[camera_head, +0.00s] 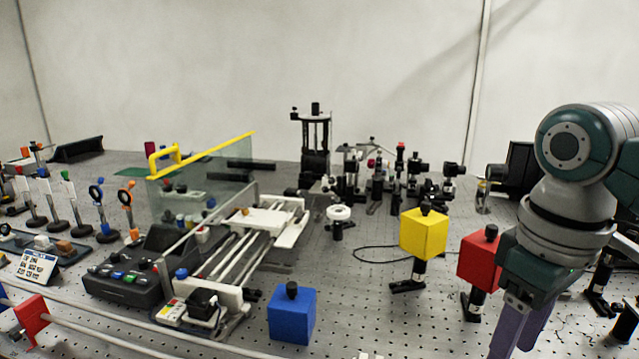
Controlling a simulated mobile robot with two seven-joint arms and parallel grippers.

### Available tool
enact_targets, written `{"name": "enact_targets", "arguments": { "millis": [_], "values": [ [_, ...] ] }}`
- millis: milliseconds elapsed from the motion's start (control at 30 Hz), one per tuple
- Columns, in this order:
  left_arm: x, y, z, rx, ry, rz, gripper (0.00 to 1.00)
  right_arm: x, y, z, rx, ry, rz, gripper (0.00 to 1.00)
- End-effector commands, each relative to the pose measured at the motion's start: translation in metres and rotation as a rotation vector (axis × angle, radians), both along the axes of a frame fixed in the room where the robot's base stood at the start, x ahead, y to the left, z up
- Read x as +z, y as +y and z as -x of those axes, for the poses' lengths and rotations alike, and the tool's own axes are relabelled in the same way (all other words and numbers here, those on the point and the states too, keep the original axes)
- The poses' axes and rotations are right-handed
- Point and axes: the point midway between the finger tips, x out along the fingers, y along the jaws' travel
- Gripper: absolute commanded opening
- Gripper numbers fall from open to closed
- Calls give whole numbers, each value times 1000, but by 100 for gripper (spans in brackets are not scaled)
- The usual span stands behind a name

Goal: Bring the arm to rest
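My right arm comes in from the right edge, bent at a large grey-green joint. My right gripper (516,342) points down, its purple fingers running to the bottom of the view. The fingers overlap from this angle and the tips are near the frame edge, so I cannot tell if they are open or shut. No object shows between them. My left arm and gripper are not in view.
A red cube (480,262) on a post stands just left of my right gripper. A yellow cube (424,236) and a blue cube (291,314) stand further left. A railed instrument (240,245) with a clear yellow-edged panel (215,170) fills the left-centre. Black optics mounts (380,180) stand behind.

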Motion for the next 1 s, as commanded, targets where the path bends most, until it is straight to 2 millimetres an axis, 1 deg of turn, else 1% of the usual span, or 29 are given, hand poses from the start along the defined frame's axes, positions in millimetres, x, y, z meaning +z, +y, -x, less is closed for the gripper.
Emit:
{"name": "enact_targets", "arguments": {
  "millis": [33,67,100,167,200,300,400,500,667,767,800,833,1000],
  "values": [
    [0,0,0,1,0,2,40,-17,13,17,15,-6,-18,58],
    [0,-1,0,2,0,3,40,-25,19,27,20,-16,-29,58],
    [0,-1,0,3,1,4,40,-34,28,41,19,-31,-44,58],
    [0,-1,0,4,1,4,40,-45,38,63,10,-57,-67,58],
    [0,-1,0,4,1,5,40,-50,43,77,-3,-73,-81,58],
    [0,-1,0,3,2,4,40,-55,50,112,-52,-116,-111,58],
    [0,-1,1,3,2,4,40,-53,49,141,-113,-154,-122,58],
    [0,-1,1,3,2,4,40,-47,44,164,-168,-186,-124,58],
    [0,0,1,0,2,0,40,-34,31,195,-253,-226,-107,58],
    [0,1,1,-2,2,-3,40,-23,20,213,-303,-249,-89,58],
    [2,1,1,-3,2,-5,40,-16,17,219,-321,-258,-80,58],
    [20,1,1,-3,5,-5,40,1,18,215,-316,-260,-82,58],
    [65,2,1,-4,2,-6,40,44,18,214,-312,-258,-83,58]
  ]
}}
